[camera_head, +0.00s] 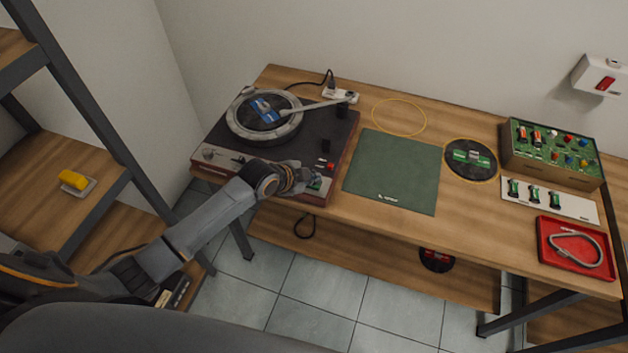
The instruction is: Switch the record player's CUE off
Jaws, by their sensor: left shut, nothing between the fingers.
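The record player (222,131) stands at the left end of the wooden table. A record with a blue label (266,109) lies on its round platter, and the tonearm (312,107) reaches from the back right corner toward the record. Small switches show near its front right corner, among them a red one (329,165); I cannot read which is CUE. My left gripper (312,183) is shut and empty, low over the front right corner, by a small green spot. The hand hides part of the front controls. I cannot tell whether it touches a switch. My right gripper is not in view.
A green mat (394,165) lies right of the player. Beyond it are a dark round disc (470,160), a green circuit box (552,152), a white strip (549,198) and a red tray (576,267). A shelf (70,165) stands at left.

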